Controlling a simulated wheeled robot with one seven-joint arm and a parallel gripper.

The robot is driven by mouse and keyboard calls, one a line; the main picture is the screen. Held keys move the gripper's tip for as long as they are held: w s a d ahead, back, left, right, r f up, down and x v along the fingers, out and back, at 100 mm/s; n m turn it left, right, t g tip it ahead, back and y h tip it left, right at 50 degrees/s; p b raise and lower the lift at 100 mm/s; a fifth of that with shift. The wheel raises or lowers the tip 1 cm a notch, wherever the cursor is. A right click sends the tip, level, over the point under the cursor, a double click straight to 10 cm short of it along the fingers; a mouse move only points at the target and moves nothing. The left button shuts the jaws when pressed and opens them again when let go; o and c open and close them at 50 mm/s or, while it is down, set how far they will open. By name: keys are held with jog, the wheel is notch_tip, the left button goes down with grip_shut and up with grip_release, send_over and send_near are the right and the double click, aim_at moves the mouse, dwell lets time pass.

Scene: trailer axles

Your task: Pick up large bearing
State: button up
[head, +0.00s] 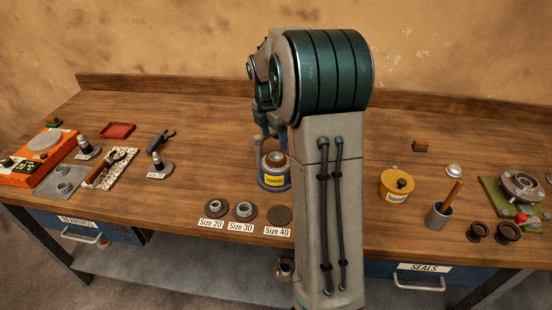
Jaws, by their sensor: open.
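I cannot tell for certain which part is the large bearing. Two metal rings sit on dark round bases at the table's front edge, the Size 20 ring (213,207) and the Size 30 ring (243,210). The Size 40 spot (279,215) shows a flat dark disc with no ring visible on it. Another ring-shaped part (284,268) shows below the front edge beside my arm. Two small ring parts (63,187) lie on the grey mat at left. My gripper (270,140), partly hidden by my arm, appears open above the solvent can, with no bearing visible in it.
The blue solvent can (273,180) stands behind the size spots. At left are an orange scale (28,165), a red tray (117,131) and dark-tipped tools. At right are a yellow tin (396,186), a grey cup (438,216) and dark rings (478,232).

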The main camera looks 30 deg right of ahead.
aim_at(276, 156)
jog(key=shift+d+f+p, duration=0.15)
jog(key=shift+f+p, duration=0.15)
jog(key=shift+f, duration=1.4)
jog(key=shift+d+f+p, duration=0.1)
jog(key=shift+f+p, duration=0.2)
jog(key=shift+f, duration=1.35)
jog(key=c, duration=0.9)
jog(key=shift+c, duration=0.6)
jog(key=shift+r, duration=0.15)
